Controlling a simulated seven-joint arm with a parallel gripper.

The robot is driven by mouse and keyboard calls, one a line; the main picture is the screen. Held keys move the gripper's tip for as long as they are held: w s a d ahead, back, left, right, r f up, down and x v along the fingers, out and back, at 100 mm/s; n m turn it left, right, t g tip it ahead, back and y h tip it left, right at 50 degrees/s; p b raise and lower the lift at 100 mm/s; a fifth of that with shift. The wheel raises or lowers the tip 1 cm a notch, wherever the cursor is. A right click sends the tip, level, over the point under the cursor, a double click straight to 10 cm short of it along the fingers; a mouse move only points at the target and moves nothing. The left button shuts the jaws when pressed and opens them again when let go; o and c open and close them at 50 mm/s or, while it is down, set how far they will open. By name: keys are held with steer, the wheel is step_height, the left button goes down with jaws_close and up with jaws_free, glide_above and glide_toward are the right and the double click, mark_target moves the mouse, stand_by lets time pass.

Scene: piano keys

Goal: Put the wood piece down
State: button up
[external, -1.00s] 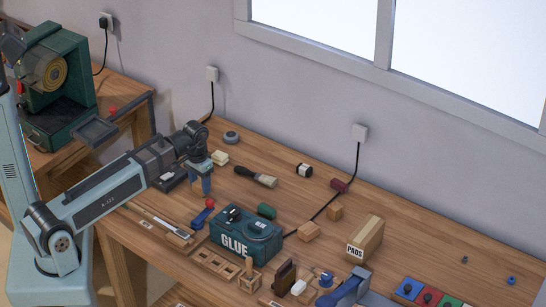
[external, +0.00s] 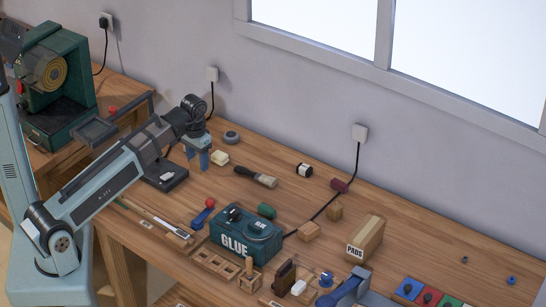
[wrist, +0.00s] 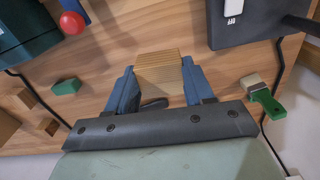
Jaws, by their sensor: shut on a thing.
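The wood piece (wrist: 160,75) is a light-brown striped block between the two blue fingers in the wrist view. My gripper (wrist: 158,88) is shut on it, with one finger along each side. In the external view my gripper (external: 198,162) hangs over the back left of the workbench, beside the dark scale-like device. The wood piece cannot be made out there, as the fingers hide it. Bench top shows around the block in the wrist view, but its height above the bench is hard to tell.
The dark device (external: 165,176) lies left of my gripper and a small cream item (external: 220,158) close on its right. Bare bench (external: 285,190) shows beyond the brush.

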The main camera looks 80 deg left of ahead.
steer(key=w+d+m, duration=0.3)
steer(key=w+d, duration=0.6)
steer(key=d, duration=0.3)
step_height(320, 180, up, 10)
steer(key=n, duration=0.4)
glide_above(366, 230)
steer(key=shift+f, duration=5)
steer(key=shift+f, duration=0.15)
steer(key=o, duration=1)
step_height(366, 230, up, 12)
steer(key=shift+r, duration=0.2)
